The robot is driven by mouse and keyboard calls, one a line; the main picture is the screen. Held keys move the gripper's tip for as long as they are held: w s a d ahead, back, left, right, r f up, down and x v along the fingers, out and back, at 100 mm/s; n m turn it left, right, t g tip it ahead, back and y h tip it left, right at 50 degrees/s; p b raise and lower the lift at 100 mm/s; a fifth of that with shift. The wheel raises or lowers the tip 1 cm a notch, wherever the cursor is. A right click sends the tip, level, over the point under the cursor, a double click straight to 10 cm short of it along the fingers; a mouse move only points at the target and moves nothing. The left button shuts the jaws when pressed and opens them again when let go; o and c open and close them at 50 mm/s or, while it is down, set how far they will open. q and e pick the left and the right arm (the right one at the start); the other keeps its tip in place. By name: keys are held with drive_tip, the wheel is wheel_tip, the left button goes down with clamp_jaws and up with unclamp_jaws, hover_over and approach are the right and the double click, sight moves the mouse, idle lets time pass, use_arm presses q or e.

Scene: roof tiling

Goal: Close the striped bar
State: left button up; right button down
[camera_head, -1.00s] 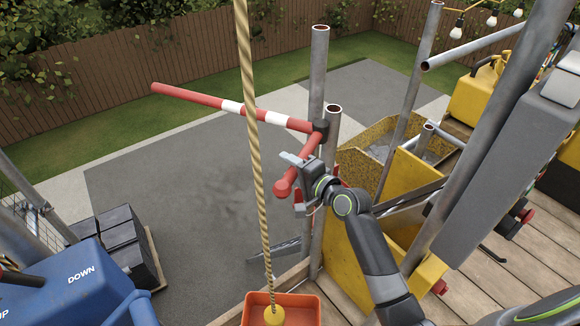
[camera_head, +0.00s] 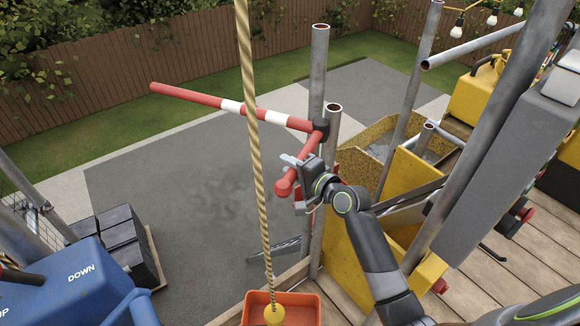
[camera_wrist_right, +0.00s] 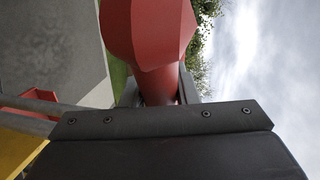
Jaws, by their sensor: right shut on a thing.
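The striped bar (camera_head: 190,96) is red and white. It reaches out to the left from a dark joint (camera_head: 321,125) beside an upright scaffold pole, over the grey paving. A shorter red arm of the bar (camera_head: 311,150) runs from the joint down toward the front and ends in a red knob (camera_head: 285,187). My right gripper (camera_head: 298,165) is shut on this short red arm near the knob. In the right wrist view the red knob (camera_wrist_right: 150,30) and red shaft fill the space between my fingers. My left gripper is not in view.
A rope (camera_head: 253,130) hangs in front of the bar, with a yellow ball above an orange tray (camera_head: 297,300). Scaffold poles (camera_head: 319,75) and a yellow skip (camera_head: 375,140) stand close by. A blue box (camera_head: 75,285) and dark stacked blocks (camera_head: 120,238) are at lower left.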

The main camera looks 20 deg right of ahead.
drive_tip(key=shift+s+d+f+n+g+y+b, duration=0.15)
drive_tip(key=shift+s+d+n+g+y+b, duration=0.15)
drive_tip(key=shift+s+d+n+y+b, duration=0.35)
drive_tip(key=shift+s+d+f+n+g+y+b, duration=0.15)
drive_tip(key=shift+s+d+n+g+y+b, duration=0.2)
drive_tip(key=shift+b, duration=0.45)
drive_tip(key=shift+s+d+r+n+g+y+b, duration=0.15)
drive_tip(key=shift+s+d+n+g+y+b, duration=0.1)
drive_tip(key=shift+d+g+y+b, duration=0.15)
drive_tip(key=shift+s+d+r+n+g+y+b, duration=0.15)
drive_tip(key=shift+d+n+y+b, duration=0.15)
drive_tip(key=shift+d+b, duration=0.15)
drive_tip(key=shift+a, duration=0.1)
drive_tip(key=c, duration=1.1)
unclamp_jaws()
